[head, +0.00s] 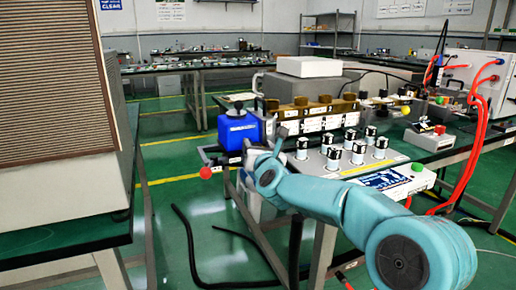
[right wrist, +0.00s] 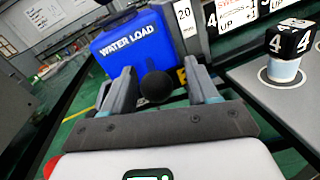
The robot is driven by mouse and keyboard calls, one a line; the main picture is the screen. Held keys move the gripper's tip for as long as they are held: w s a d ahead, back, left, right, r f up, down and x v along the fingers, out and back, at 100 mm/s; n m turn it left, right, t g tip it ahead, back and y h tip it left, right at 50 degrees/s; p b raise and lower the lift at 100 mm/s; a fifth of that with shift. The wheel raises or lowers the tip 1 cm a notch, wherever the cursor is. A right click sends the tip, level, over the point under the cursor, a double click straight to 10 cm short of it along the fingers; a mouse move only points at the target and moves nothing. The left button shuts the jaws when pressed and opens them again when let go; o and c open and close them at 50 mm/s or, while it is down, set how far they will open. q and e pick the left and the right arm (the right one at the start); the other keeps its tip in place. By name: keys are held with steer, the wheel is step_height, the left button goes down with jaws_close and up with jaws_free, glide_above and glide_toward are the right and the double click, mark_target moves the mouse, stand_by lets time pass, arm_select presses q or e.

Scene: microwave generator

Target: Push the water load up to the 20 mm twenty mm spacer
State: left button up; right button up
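The water load (head: 238,131) is a blue block with a dark top fitting, at the left end of the bench equipment. In the right wrist view its labelled face (right wrist: 135,45) fills the upper middle. The 20 mm spacer (right wrist: 184,17), with a white "20" label, stands just right of it; I cannot tell whether they touch. My right gripper (right wrist: 158,70) is open, its fingers apart on either side of a round black knob (right wrist: 156,87) in front of the water load. I cannot tell whether the fingers touch the knob. My left gripper is not in view.
Brass-coloured blocks (head: 300,102) stand right of the water load. A panel (head: 335,160) with several black-and-white knobs lies in front; one numbered knob (right wrist: 288,40) is close on the right. A large louvred cabinet (head: 55,110) stands left, across a floor gap with black hoses.

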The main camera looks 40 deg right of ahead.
steer(key=v, duration=1.6)
steer(key=shift+s+a, duration=0.1)
steer(key=shift+a, duration=0.05)
